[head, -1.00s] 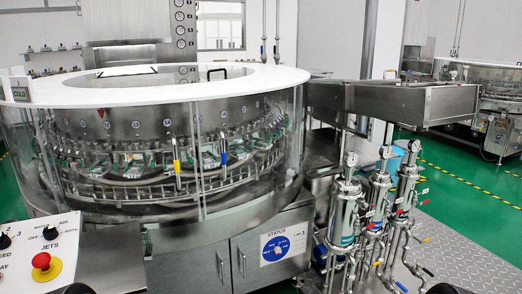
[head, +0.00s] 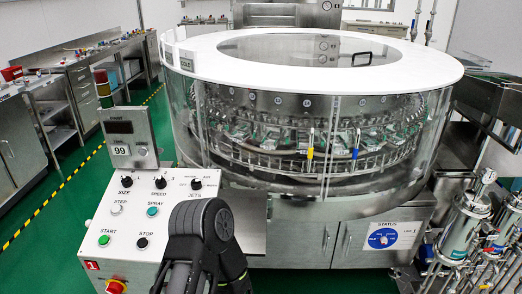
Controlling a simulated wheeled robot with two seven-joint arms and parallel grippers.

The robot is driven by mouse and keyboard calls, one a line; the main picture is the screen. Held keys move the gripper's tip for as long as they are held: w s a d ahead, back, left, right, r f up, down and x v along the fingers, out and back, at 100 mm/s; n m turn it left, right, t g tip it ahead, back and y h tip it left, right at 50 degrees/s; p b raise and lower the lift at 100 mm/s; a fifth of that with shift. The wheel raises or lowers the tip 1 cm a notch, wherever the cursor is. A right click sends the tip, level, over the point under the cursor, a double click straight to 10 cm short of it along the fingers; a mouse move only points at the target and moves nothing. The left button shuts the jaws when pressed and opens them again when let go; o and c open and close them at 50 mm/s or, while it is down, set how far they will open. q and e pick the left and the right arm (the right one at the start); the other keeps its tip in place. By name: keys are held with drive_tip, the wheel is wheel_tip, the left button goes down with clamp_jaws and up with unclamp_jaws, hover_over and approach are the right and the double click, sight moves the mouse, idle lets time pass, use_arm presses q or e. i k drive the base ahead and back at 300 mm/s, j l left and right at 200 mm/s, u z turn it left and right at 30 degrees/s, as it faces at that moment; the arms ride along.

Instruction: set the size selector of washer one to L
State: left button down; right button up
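The control panel (head: 165,232) stands at the lower left of the head view, with its top sloping toward me. The black size selector (head: 125,181) is at the panel's upper left, above the word SIZE; its pointer position and position letters are too small to read. A red plate marked 1 (head: 92,266) is on the panel's front. Washer one (head: 310,170) is the large round glass-walled machine behind the panel. A thick black part of my arm covers the panel's right side. No gripper fingers show in the view.
The speed selector (head: 160,182) and jets selector (head: 196,184) sit right of the size selector. Step, spray, green start (head: 103,240) and black stop (head: 142,242) buttons are below. A display post with a signal light (head: 103,88) rises behind the panel. Green floor is clear at left.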

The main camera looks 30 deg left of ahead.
sight(126, 182)
drive_tip(key=u, duration=1.75)
